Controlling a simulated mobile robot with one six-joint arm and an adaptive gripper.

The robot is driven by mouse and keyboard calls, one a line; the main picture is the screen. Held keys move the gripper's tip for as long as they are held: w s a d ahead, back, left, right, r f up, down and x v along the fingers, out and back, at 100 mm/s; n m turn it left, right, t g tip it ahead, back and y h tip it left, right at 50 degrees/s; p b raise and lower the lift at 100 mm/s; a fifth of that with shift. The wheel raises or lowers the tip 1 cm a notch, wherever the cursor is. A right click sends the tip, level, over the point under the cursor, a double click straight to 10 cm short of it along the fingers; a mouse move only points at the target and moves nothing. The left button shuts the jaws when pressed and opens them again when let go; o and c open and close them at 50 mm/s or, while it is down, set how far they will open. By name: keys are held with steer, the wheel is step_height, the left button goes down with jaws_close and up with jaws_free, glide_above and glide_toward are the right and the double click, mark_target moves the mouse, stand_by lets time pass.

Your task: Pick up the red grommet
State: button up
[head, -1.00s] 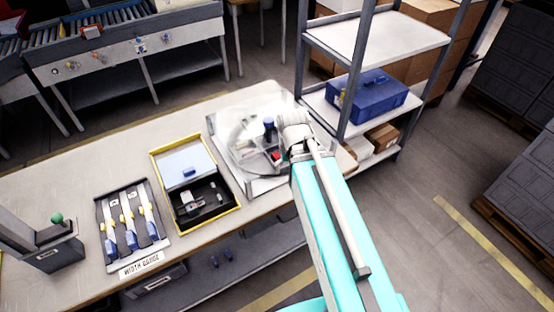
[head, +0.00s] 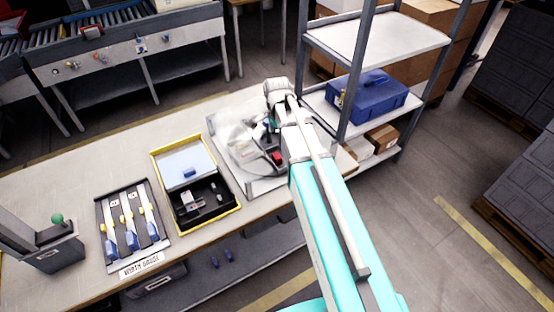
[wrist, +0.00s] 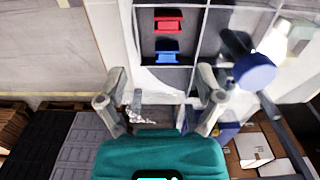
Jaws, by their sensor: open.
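The red grommet (wrist: 169,20) lies in a compartment of a light divided tray (wrist: 195,75), near the top middle of the wrist view. It also shows as a small red spot in the head view (head: 278,155). A blue grommet (wrist: 167,50) lies just below it in the wrist view. My gripper (wrist: 162,88) is open and empty, its fingers spread either side of the picture's middle. The red grommet appears beyond the fingertips, apart from them. In the head view my arm hides part of the tray.
A blue round-topped object (wrist: 255,72) stands right of the fingers. The yellow-edged box (head: 236,211) and a width gauge rack (head: 105,225) stand left on the bench. A shelf unit (head: 385,38) with a blue toolbox (head: 370,95) is close behind my arm.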

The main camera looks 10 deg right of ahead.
mark_target(277, 156)
steer(key=shift+w+m, duration=0.3)
steer(key=shift+f, duration=0.15)
step_height(277, 156, down, 8)
steer(key=b, duration=0.8)
steer(key=shift+f+b, duration=0.2)
steer(key=shift+b, duration=0.15)
stand_by(0.4)
steer(key=f+b, duration=0.1)
steer(key=w+f+b, duration=0.1)
steer(key=f+b, duration=0.1)
steer(key=shift+d+f, duration=0.15)
steer(key=shift+f, duration=0.1)
steer(key=shift+s+f+b, duration=0.1)
steer(key=shift+f+b, duration=0.75)
steer(key=shift+b, duration=0.25)
